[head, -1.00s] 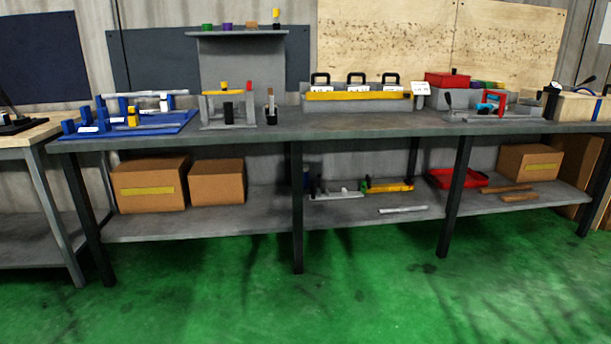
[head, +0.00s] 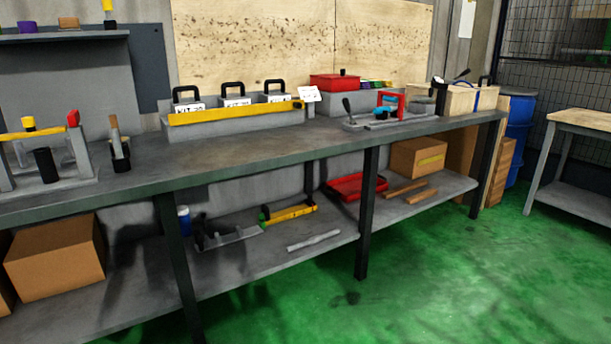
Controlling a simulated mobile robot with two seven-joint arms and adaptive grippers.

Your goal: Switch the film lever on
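No part is clearly marked as the film lever, so I cannot tell which one it is. A lever with a black knob (head: 347,104) stands tilted at the left end of a grey fixture (head: 395,122) on the bench, with a red frame (head: 402,98) and a blue part on it. Another black-knobbed lever (head: 462,74) leans above a light wooden box (head: 467,99) at the bench's right end. A brown-handled lever (head: 114,130) stands upright on the left of the bench. Neither gripper shows in the head view.
The grey bench (head: 240,151) runs across the view. On it stand a kit rack (head: 225,118) and a red box (head: 334,83). The lower shelf (head: 272,258) holds cartons and a red tray (head: 357,187). A blue barrel (head: 518,135) stands right. Green floor in front is clear.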

